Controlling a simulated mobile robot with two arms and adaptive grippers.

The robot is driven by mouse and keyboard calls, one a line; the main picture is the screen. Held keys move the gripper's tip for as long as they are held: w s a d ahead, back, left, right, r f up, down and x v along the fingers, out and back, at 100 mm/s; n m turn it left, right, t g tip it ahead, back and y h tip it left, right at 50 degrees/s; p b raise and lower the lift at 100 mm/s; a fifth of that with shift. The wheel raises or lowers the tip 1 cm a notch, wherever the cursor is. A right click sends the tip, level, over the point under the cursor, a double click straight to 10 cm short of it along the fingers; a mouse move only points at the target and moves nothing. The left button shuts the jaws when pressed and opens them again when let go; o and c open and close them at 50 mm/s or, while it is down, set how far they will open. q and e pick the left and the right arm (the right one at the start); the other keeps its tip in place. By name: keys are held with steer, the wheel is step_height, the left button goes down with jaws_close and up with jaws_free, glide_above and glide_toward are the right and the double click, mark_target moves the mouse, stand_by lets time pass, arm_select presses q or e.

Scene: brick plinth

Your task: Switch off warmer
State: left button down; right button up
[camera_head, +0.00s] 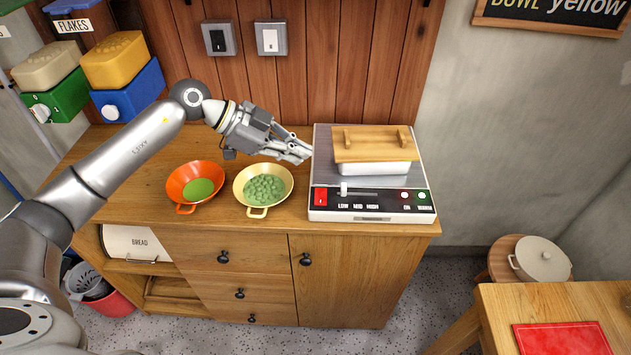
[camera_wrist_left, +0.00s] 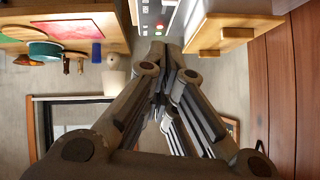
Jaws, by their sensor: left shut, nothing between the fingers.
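The warmer (camera_head: 322,150) is a flat grey appliance on the right end of the wooden cabinet. Its front panel has a red rocker switch (camera_head: 321,196) at the left, a slider (camera_head: 344,189) marked low, mid and high, and two small lights (camera_head: 413,195), one red and one green. A white dish with a wooden lid (camera_head: 373,146) sits on it. My left gripper (camera_head: 304,154) is shut and empty, just left of the warmer and behind the switch. In the left wrist view, the fingertips (camera_wrist_left: 158,52) are together and part of the warmer (camera_wrist_left: 150,18) shows beyond them. My right gripper is out of view.
An orange bowl (camera_head: 187,178) and a yellow bowl (camera_head: 240,183) stand on the cabinet top (camera_head: 215,224) left of the warmer. Two wall switches (camera_head: 247,38) are behind. Flake dispensers (camera_head: 133,88) stand at the back left. A table (camera_head: 490,325) is at lower right.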

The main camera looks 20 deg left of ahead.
arm_select(q)
steer(key=a, duration=0.1)
steer(key=a+y, duration=0.1)
steer(key=a, duration=0.1)
steer(key=shift+a+f+n+g+y, duration=0.1)
steer(key=shift+f+n+g+y, duration=0.2)
steer(key=shift+n, duration=0.1)
steer(key=p, duration=0.3)
glide_above(315, 193)
steer(key=f, duration=0.6)
steer(key=shift+s+d+f, duration=0.25)
steer(key=shift+f, duration=0.15)
step_height(315, 193, down, 3)
steer(key=shift+w+a+r, duration=0.1)
steer(key=shift+w+r, duration=0.05)
steer(key=shift+w+a+f, duration=0.1)
steer(key=shift+f, duration=0.65)
steer(key=shift+p, duration=0.3)
